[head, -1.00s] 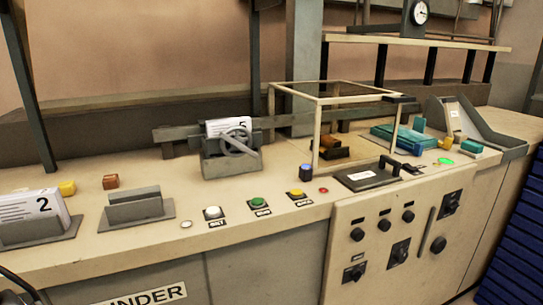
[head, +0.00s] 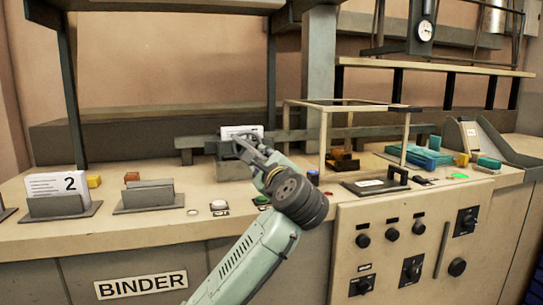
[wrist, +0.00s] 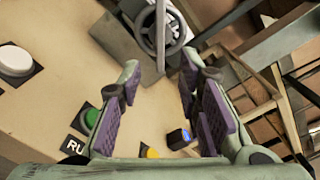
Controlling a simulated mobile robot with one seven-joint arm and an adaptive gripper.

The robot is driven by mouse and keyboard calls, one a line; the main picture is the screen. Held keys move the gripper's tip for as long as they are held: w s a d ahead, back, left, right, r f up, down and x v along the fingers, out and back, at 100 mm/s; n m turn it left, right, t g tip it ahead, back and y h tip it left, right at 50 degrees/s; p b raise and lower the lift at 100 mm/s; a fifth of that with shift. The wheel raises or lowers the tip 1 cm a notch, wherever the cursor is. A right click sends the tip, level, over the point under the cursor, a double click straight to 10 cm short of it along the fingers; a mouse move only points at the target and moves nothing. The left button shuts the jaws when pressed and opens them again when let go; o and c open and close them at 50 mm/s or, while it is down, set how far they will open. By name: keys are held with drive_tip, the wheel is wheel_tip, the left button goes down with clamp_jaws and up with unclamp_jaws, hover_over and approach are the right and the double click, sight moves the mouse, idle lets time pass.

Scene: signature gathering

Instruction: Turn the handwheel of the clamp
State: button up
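The grey clamp (head: 232,171) stands on the bench top with a white card (head: 236,131) upright in it. In the head view its handwheel is mostly hidden behind my gripper (head: 243,146). In the wrist view the grey spoked handwheel (wrist: 179,36) shows at the top middle, on the clamp body (wrist: 115,40). It lies just beyond the fingertips of my gripper (wrist: 158,76). I see no contact with the wheel.
Near the clamp are a white button (head: 218,205), a green button (wrist: 90,119), a yellow button (wrist: 152,152) and a blue-topped knob (wrist: 178,138). A frame (head: 324,135) stands right of the clamp. A card holder (head: 150,196) stands to its left.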

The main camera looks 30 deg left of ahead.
sight(252, 150)
drive_tip(key=p+x, duration=0.3)
drive_tip(key=x, duration=0.7)
drive_tip(key=shift+c, duration=0.4)
clamp_jaws()
